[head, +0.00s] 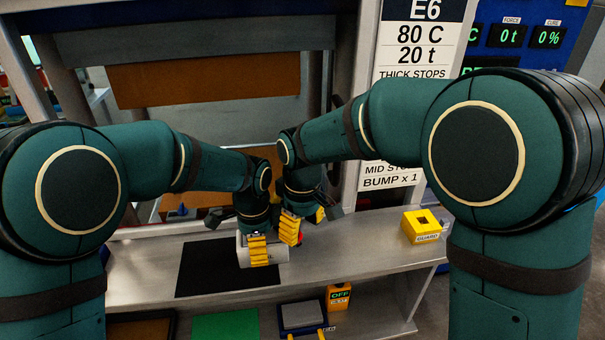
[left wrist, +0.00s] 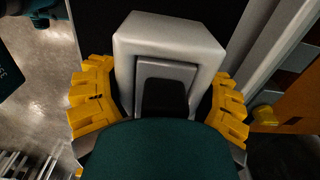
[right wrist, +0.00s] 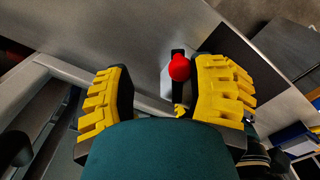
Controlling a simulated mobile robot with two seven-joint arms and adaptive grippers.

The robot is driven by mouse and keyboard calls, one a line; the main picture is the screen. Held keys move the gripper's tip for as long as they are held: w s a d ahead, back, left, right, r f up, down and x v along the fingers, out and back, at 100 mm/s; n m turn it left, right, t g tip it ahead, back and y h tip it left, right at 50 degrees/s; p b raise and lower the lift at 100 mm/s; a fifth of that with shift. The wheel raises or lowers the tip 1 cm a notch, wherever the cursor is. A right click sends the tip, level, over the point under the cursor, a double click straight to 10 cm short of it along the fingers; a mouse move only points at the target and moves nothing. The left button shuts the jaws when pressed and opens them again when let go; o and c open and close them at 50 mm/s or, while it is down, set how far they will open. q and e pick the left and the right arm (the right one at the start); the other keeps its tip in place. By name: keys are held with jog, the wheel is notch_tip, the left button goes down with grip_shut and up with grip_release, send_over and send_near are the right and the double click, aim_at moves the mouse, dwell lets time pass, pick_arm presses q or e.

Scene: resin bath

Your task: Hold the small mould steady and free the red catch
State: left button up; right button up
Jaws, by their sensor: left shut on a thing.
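The small mould (head: 278,252) is a pale grey block at the right edge of a black mat. My left gripper (head: 257,251) is shut on it. In the left wrist view the mould (left wrist: 170,38) sits between the yellow fingers, its lower part hidden by my wrist. The red catch (head: 301,238) shows as a small red spot at the mould's right end, partly hidden by my right gripper (head: 290,230). In the right wrist view the red catch (right wrist: 179,68) is a round red knob between the spread yellow fingers, close to the right finger. Whether they touch is unclear.
The black mat (head: 205,270) lies on a grey metal bench (head: 360,262). A yellow guard block (head: 420,226) stands to the right on the bench. A lower shelf holds a green mat (head: 226,325) and an orange box (head: 339,296). Bench between mould and guard block is clear.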

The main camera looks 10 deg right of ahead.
jog(key=n, duration=0.1)
jog(key=w+n, duration=0.1)
jog(key=n, duration=0.1)
jog(key=shift+w+d+n, duration=0.2)
jog(key=shift+d+n, duration=0.05)
jog(key=shift+n, duration=0.15)
notch_tip(320, 180, up, 12)
jog(key=m, duration=0.4)
notch_tip(320, 180, down, 12)
jog(key=shift+r, duration=0.1)
jog(key=shift+w+n, duration=0.3)
jog(key=shift+n, duration=0.2)
notch_tip(320, 180, up, 12)
jog(key=shift+s, duration=0.1)
